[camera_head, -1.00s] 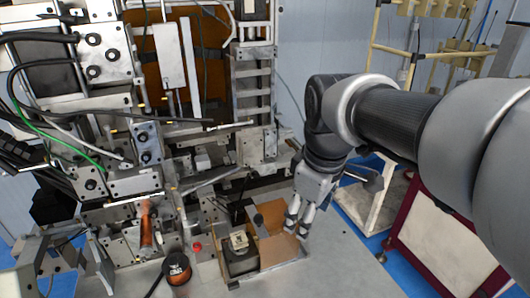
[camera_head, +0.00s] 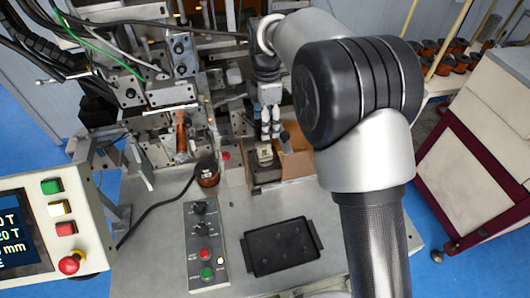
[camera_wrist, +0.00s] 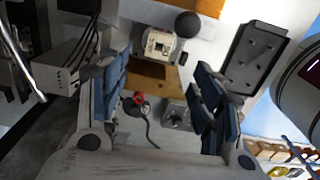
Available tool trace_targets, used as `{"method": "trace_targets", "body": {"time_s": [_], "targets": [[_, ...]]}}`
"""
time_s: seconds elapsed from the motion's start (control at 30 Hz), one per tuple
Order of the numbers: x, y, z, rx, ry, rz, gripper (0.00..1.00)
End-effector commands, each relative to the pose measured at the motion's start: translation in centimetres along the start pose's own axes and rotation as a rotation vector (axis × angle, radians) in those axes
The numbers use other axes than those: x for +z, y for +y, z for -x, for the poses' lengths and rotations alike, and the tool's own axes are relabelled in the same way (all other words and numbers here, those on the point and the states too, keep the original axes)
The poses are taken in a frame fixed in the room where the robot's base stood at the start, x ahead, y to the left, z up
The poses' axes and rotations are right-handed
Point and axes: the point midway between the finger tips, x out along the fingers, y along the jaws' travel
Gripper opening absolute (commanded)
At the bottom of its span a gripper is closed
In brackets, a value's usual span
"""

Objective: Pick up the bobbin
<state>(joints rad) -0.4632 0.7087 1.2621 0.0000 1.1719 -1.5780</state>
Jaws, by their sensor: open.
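A small cream, square-faced piece that looks like the bobbin (camera_head: 265,153) sits on a dark-and-grey block at the front of the winder. It also shows in the wrist view as the cream bobbin (camera_wrist: 160,45), just beyond the gap between my fingers. My gripper (camera_head: 270,132) points down close behind the bobbin in the head view. Its blue-padded fingers are spread apart and empty in the wrist view (camera_wrist: 160,90). The fingers do not visibly touch the bobbin. Their height above it is hard to tell.
A dark ball knob (camera_wrist: 188,23) stands close beside the bobbin. A copper spool (camera_head: 207,172), a button panel (camera_head: 205,240) and a black tray (camera_head: 282,247) are on the grey table. The winder's frame (camera_head: 180,95) crowds the left. Bare table lies around the tray.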

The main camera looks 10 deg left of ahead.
Motion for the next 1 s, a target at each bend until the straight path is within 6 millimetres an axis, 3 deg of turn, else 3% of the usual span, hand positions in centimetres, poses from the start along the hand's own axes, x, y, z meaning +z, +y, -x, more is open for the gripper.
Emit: {"method": "trace_targets", "body": {"time_s": [0.1, 0.3, 0.57, 0.83, 1.0], "targets": [[0.0, -0.1, -3.0, -0.003, 0.0, -0.001, 0.6], [0.0, 0.0, -6.3, -0.001, 0.0, -0.002, 0.6], [-0.1, 0.0, -7.8, 0.0, 0.0, -0.002, 0.6], [-0.6, 0.0, -11.5, -0.002, 0.0, -0.003, 0.6], [-0.5, 0.0, -12.6, 0.002, 0.0, -0.003, 0.6]]}}
